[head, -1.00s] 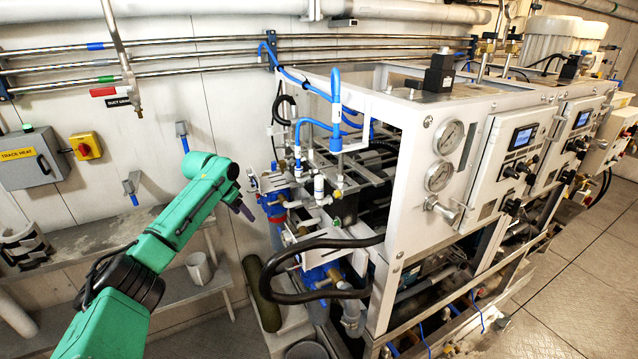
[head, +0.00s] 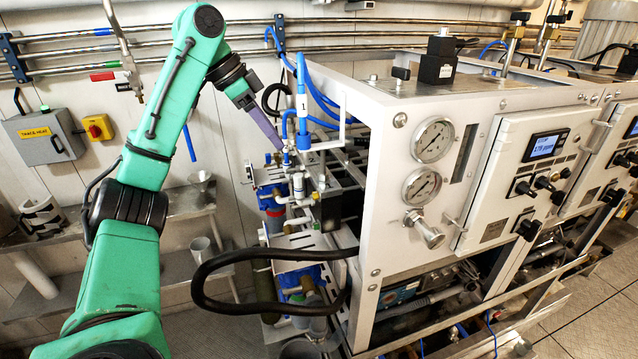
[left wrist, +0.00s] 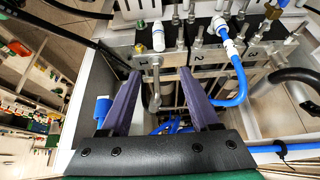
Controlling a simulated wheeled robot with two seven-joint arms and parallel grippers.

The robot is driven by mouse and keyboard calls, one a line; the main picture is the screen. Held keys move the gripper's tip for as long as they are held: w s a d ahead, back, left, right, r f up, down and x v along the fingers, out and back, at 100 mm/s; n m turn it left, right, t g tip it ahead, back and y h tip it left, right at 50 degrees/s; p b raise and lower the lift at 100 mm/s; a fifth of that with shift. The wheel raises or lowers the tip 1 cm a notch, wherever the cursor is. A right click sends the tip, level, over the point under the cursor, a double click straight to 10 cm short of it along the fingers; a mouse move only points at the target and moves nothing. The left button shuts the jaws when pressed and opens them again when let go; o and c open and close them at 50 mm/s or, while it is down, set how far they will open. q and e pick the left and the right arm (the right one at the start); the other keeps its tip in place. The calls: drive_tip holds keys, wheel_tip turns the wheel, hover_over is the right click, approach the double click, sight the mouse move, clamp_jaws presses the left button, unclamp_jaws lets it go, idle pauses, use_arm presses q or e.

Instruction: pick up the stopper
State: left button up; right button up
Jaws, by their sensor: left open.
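My left gripper (head: 279,146) reaches in from the left, pointing down and right at the fittings on the near left end of the watermaker frame. In the left wrist view its two purple fingers (left wrist: 159,74) are spread apart with nothing gripped between them. Beyond the fingertips are a white upright fitting with a blue band (left wrist: 158,38) and a numbered metal manifold (left wrist: 200,72). I cannot tell which of the small parts here is the stopper. A blue hose with a white "1" tag (left wrist: 238,75) curves to the right of the fingers. My right gripper is not in view.
Blue hoses (head: 302,90) stand close right of the gripper. A thick black hose (head: 215,262) loops below. The white watermaker frame (head: 385,190) with gauges (head: 433,140) blocks the right. A wall shelf (head: 190,200) stands left; wall pipes (head: 90,50) run behind.

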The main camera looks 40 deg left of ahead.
use_arm(q)
drive_tip(key=b, duration=0.2)
hover_over(295, 175)
drive_tip(key=s+a, duration=0.2)
drive_tip(key=s, duration=0.1)
wheel_tip(295, 175, down, 6)
drive_tip(key=x, duration=0.3)
drive_tip(key=p+x, duration=0.1)
drive_tip(key=x, duration=0.1)
drive_tip(key=shift+w+d, duration=0.35)
drive_tip(key=shift+f, duration=0.4)
drive_tip(key=shift+w, duration=0.1)
clamp_jaws()
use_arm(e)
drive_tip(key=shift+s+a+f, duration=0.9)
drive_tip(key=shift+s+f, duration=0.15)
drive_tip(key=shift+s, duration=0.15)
